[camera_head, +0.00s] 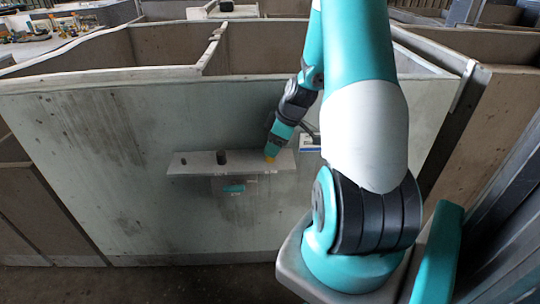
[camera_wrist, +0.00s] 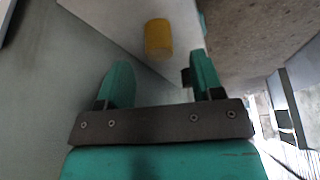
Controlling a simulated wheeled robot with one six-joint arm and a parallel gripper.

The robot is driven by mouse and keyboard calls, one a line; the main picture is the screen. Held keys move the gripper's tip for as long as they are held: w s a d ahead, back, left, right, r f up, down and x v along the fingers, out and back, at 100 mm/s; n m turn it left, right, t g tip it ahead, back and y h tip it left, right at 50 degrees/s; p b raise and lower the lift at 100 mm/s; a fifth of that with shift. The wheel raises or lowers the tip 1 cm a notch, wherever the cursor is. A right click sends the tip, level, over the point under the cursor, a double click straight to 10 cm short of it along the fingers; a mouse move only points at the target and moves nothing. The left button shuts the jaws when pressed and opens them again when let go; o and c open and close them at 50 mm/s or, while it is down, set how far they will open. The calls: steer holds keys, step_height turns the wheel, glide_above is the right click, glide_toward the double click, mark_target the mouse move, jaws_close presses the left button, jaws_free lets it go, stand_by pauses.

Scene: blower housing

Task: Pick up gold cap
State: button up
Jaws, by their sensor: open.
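The gold cap (camera_wrist: 159,38) is a short yellow-gold cylinder standing on a pale shelf, shown at the upper middle of the wrist view. In the head view the gold cap (camera_head: 269,159) is a small yellow spot near the right part of the shelf (camera_head: 190,168). My gripper (camera_wrist: 158,75) has its two teal fingers spread apart with nothing between them. The cap lies beyond the fingertips, roughly in line with the gap. In the head view my gripper (camera_head: 273,150) is right by the cap and partly hides it.
A dark cylinder (camera_head: 221,157) stands on the shelf left of the cap, with a small dark piece farther left. A blue-and-white item (camera_head: 309,142) sits right of the shelf. The shelf is fixed to a grey stained panel (camera_head: 90,150).

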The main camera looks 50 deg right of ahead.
steer(key=x, duration=0.3)
steer(key=shift+f, duration=0.3)
steer(key=shift+c, duration=0.2)
steer(key=c, duration=0.9)
steer(key=shift+c, duration=0.2)
steer(key=shift+r, duration=0.15)
step_height(320, 180, up, 20)
steer(key=shift+f+p, duration=0.1)
steer(key=shift+p, duration=0.75)
